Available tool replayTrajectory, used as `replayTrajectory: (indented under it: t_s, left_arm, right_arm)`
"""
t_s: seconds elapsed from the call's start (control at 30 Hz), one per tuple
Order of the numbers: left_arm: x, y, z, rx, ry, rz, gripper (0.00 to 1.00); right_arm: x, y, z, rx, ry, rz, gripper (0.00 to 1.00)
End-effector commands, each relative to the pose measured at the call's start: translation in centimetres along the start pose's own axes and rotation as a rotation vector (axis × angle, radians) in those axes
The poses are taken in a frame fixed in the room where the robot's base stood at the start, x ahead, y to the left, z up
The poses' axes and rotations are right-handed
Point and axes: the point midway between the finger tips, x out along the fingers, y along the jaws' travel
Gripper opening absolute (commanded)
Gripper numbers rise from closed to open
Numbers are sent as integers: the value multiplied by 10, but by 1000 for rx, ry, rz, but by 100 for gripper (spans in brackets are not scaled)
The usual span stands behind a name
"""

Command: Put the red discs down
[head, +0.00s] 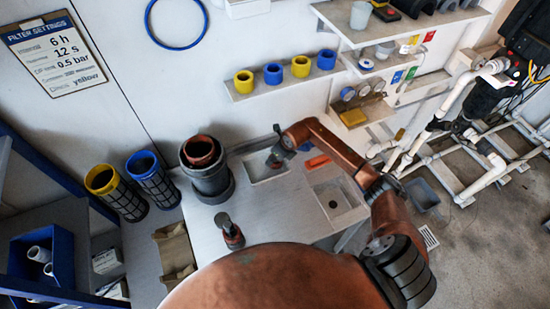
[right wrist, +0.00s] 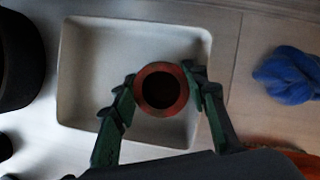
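In the right wrist view a red-brown ring-shaped disc (right wrist: 161,111) with a dark centre sits between the green fingers of my right gripper (right wrist: 160,90). The fingers touch it on both sides. It is over the shallow white tray (right wrist: 82,70); I cannot tell whether it touches the tray floor, nor whether several discs are stacked. In the head view my right gripper (head: 279,154) is over the same tray (head: 262,175) on the white bench, and the disc is too small to make out there. My left gripper is not in view.
A dark cylindrical housing (head: 212,187) with a red-brown rim stands left of the tray. A black-and-red fitting (head: 230,231) stands in front. A sink-like basin (head: 338,205), an orange item (head: 317,161) and a blue cloth (right wrist: 288,75) are right of the tray. A cup shelf (head: 285,80) is behind.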

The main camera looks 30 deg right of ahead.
Motion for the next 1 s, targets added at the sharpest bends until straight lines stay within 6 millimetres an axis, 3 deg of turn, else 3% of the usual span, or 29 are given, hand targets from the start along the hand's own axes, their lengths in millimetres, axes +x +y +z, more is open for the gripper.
replayTrajectory:
  t_s: [0.1,0.47,1.0]
  left_arm:
    - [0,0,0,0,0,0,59]
    - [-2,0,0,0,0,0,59]
    - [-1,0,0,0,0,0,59]
  right_arm:
    - [0,0,0,0,1,0,48]
    - [-5,0,1,-1,-1,-1,48]
    - [-103,-1,0,-2,0,-3,48]
